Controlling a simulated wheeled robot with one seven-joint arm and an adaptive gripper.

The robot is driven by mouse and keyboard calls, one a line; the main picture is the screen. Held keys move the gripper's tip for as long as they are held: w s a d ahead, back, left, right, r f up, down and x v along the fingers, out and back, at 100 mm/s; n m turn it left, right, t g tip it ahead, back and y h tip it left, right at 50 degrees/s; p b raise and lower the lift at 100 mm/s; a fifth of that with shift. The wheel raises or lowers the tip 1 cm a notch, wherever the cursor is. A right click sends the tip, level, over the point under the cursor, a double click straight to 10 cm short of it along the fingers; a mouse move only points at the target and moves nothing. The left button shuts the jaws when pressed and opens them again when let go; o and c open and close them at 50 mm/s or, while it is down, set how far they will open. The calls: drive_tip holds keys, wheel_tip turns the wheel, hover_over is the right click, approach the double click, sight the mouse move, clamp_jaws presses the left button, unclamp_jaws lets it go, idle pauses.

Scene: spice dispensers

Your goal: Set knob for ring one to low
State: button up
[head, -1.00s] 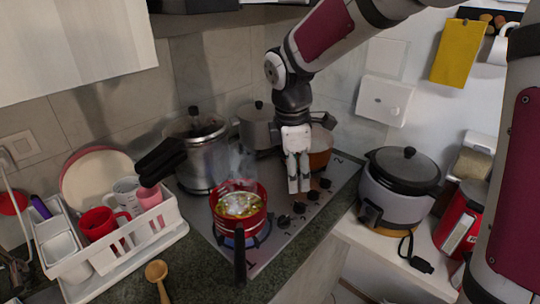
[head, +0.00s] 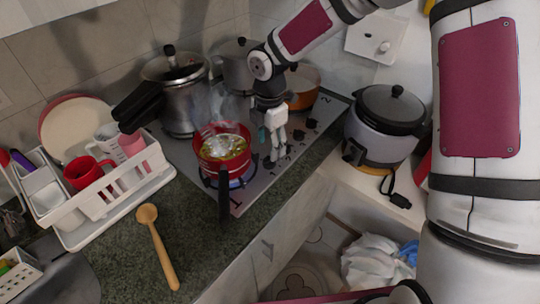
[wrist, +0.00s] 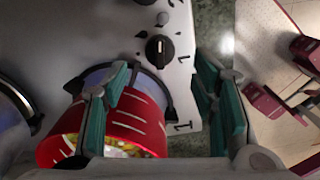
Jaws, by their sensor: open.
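The stove (head: 262,182) has a row of black knobs along its right edge. My gripper (head: 272,155) points down over the near end of that row, hiding some knobs. In the wrist view, my gripper (wrist: 162,72) is open, with teal-padded fingers apart. A round black knob (wrist: 160,51) with a light pointer line lies between and just beyond the fingertips, with no visible contact. A printed "1" (wrist: 182,127) is on the stove nearby. A red pot (head: 222,150) with food sits on the near ring, a bluish flame (head: 237,183) under it; the pot also shows in the wrist view (wrist: 135,118).
The pot's dark handle (head: 224,195) sticks out toward the front. A steel pressure cooker (head: 180,98) and an orange pot (head: 302,90) stand behind. A rice cooker (head: 385,130) is at right. A wooden spoon (head: 158,248) lies on the counter (head: 115,262).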

sight(269, 158)
drive_tip(key=shift+f, duration=2.75)
drive_tip(key=shift+c, duration=0.4)
drive_tip(key=c, duration=1.1)
